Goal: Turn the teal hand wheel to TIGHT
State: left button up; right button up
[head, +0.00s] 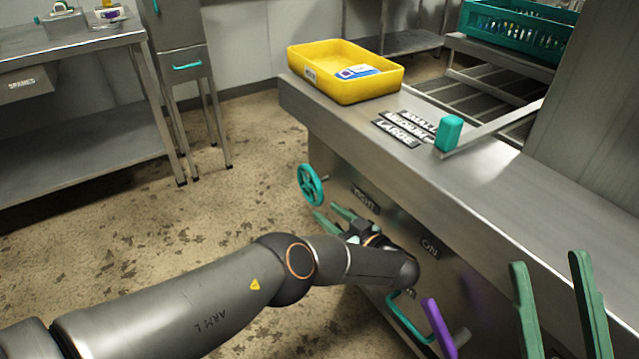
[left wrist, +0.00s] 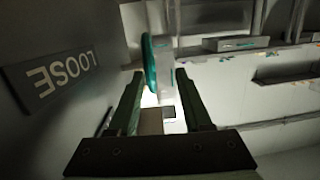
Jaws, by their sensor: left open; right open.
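The teal hand wheel (head: 311,185) stands out from the front side of the steel bench, near its far end. A plate reading TIGHT (head: 366,200) is on the panel to its right. My left gripper (head: 328,218) is open and empty just below and in front of the wheel, apart from it in the head view. In the left wrist view the wheel (left wrist: 149,63) shows nearly edge-on beyond the open fingers (left wrist: 160,88). A LOOSE plate (left wrist: 52,77) appears upside down at the left. My right gripper (head: 545,258) is open and empty at the lower right.
A yellow tray (head: 343,88), size plates (head: 394,132) and a teal block (head: 449,133) are on the bench top (head: 500,185). A teal handle (head: 405,318) and purple lever (head: 438,327) stick out below my left wrist. The floor left of the wheel is clear.

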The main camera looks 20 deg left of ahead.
aim_at(319, 183)
pick_arm(q)
jog(key=shift+t+y, duration=0.5)
jog(key=shift+t, duration=0.2)
jog(key=w+a+r, duration=0.1)
jog(key=w+a, duration=0.1)
jog(key=w+a+r+b, duration=0.1)
jog(key=w, duration=0.1)
jog(key=w+a+r+b, duration=0.1)
jog(key=w+a, duration=0.1)
jog(key=shift+w+a+r, duration=0.15)
jog(key=shift+a+r, duration=0.2)
jog(key=shift+r, duration=0.05)
grip_shut()
